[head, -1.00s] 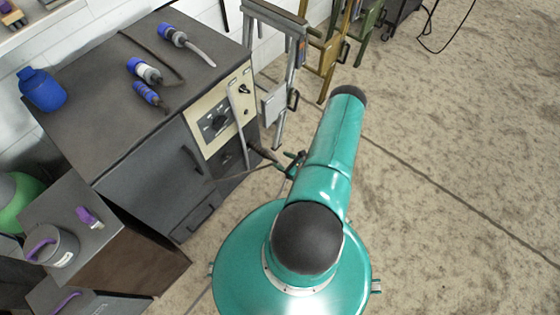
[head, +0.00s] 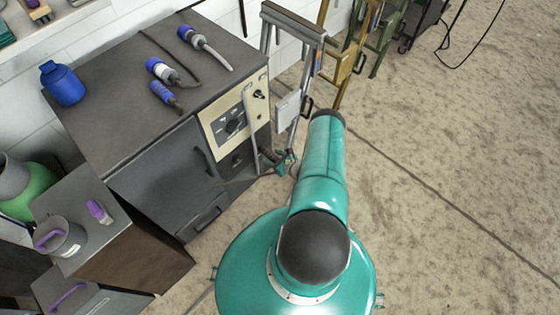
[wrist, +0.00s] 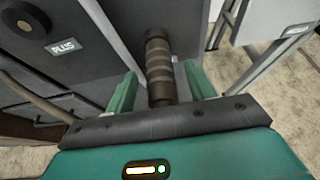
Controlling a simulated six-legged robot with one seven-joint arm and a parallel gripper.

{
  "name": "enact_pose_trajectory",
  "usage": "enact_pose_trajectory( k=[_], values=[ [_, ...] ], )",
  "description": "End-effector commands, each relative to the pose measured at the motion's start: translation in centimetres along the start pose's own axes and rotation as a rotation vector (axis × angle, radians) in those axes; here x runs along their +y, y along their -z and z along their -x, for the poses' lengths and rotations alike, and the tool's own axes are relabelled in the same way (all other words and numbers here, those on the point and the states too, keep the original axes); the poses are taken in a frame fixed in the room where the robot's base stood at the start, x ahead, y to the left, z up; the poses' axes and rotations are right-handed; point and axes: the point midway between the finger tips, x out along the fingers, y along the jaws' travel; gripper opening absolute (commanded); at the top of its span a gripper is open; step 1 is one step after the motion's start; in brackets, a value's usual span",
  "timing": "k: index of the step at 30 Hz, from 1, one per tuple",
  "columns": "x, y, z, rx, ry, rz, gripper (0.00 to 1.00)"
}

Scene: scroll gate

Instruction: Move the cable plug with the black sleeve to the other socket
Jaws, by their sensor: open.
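The plug with the black sleeve (wrist: 160,65) is ribbed and dark, and stands out from the front of a dark cabinet (head: 155,165). In the wrist view it lies between the two green fingers of my gripper (wrist: 160,80), which is open, with a gap on each side of the sleeve. In the head view my gripper (head: 284,163) is at the cabinet's lower right front, by the dark sleeve (head: 267,156). A round socket (wrist: 25,20) with a brass centre is at upper left in the wrist view, beside a "PLUS" label (wrist: 66,47).
A cream control panel (head: 233,120) with a dial is above the plug. Blue-ended connectors (head: 165,72) and a blue bottle (head: 63,83) are on the cabinet top. A grey metal stand (head: 290,70) is close on the right. The floor farther right is open.

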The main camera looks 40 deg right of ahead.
Motion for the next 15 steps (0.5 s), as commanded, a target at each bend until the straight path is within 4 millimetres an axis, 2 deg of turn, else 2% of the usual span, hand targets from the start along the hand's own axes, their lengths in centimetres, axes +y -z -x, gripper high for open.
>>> enact_pose_trajectory(
  k=[11,15],
  values=[
    [0.02,0.03,-0.61,0.001,0.000,-0.001,0.52],
    [0.02,0.02,-0.60,0.001,0.000,0.000,0.25]
  ],
)
